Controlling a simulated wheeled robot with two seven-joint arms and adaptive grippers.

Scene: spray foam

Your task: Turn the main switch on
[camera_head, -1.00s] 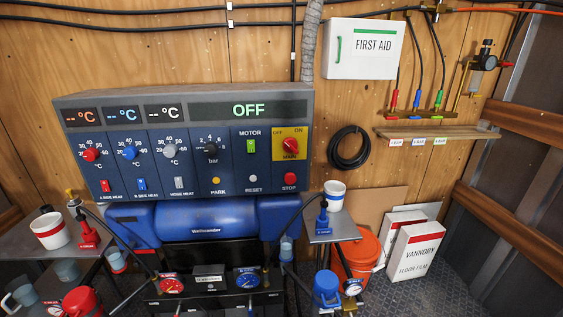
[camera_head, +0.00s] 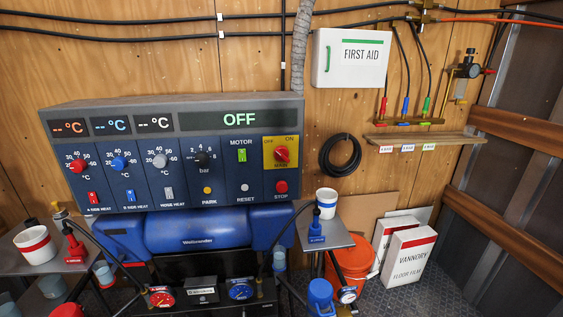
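The main switch (camera_head: 282,154) is a red rotary knob on a yellow plate at the upper right of the grey and blue control panel (camera_head: 130,203). Its plate is marked OFF on the left, ON on the right and MAIN below. The knob sits tilted; its exact pointing is too small to tell. The panel display (camera_head: 239,121) reads OFF in green, and the three temperature displays (camera_head: 111,126) show dashes. Neither of my grippers is in view.
Below the panel are a blue machine (camera_head: 197,231) and gauges (camera_head: 240,290). A small side table (camera_head: 335,239) with a white cup (camera_head: 326,201) stands to the right, near an orange bucket (camera_head: 352,262) and white boxes (camera_head: 405,257). A first aid box (camera_head: 351,58) hangs above right.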

